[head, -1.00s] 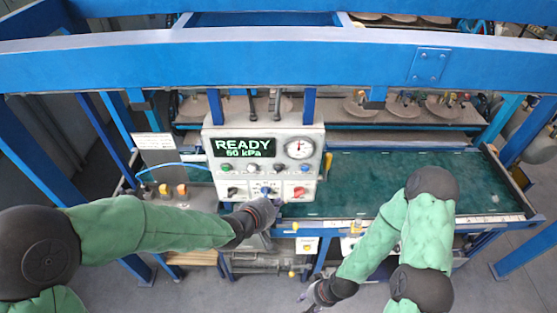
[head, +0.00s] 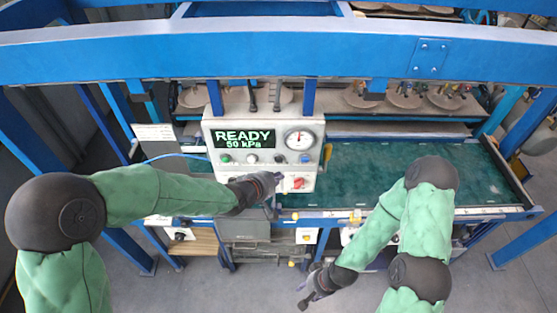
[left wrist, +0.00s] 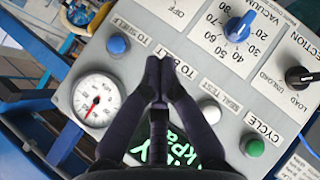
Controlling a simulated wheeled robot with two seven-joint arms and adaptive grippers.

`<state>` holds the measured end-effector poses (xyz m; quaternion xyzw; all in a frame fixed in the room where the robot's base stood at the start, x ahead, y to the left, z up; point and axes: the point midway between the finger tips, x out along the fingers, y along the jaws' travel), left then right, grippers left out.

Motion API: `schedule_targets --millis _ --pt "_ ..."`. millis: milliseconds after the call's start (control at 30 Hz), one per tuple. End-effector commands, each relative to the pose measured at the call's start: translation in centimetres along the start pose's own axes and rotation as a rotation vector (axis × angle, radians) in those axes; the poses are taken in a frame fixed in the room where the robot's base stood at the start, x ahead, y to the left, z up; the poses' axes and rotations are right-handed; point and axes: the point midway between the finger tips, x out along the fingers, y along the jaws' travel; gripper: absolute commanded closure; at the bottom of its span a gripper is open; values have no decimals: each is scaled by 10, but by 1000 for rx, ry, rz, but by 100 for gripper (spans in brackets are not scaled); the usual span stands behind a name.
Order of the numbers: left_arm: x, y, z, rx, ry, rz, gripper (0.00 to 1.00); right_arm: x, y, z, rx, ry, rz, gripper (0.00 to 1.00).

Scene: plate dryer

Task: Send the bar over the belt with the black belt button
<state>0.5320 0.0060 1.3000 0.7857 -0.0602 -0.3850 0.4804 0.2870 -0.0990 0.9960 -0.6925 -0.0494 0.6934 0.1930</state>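The white control panel (head: 212,176) reads READY and 50 kPa. Its black belt button (head: 278,158) shows in the head view, between a white and a blue button. In the left wrist view the TO BELT label (left wrist: 178,58) shows, but the fingers hide the button. My left gripper (head: 272,184) is in front of the lower panel, fingers together and empty; it also shows in the left wrist view (left wrist: 161,62). I cannot tell whether it touches the panel. My right gripper (head: 308,294) hangs low in front of the machine, its fingers unclear. I cannot single out the bar with certainty.
The green belt (head: 380,175) lies right of and behind the panel. Round plates (head: 402,97) sit on shelves behind. The blue shelf button (left wrist: 118,44), blue vacuum knob (left wrist: 240,27) and green cycle button (left wrist: 255,148) are close to the left gripper. A blue beam (head: 270,62) crosses above.

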Motion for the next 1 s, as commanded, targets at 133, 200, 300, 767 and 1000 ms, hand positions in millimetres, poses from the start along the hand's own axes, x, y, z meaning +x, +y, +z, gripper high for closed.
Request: schedule_targets --millis 133,200,300,767,1000 --pt "12 4 -10 0 0 1 100 3 1 0 0 0 0 60" --pt "16 5 -14 1 0 0 100 4 2 0 0 0 0 60" --pt "20 7 -18 0 0 1 100 5 2 0 0 0 0 60" --pt "22 9 -21 0 1 0 100 5 2 0 0 0 0 60" --pt "22 9 -21 0 0 0 100 5 2 0 0 0 0 60"
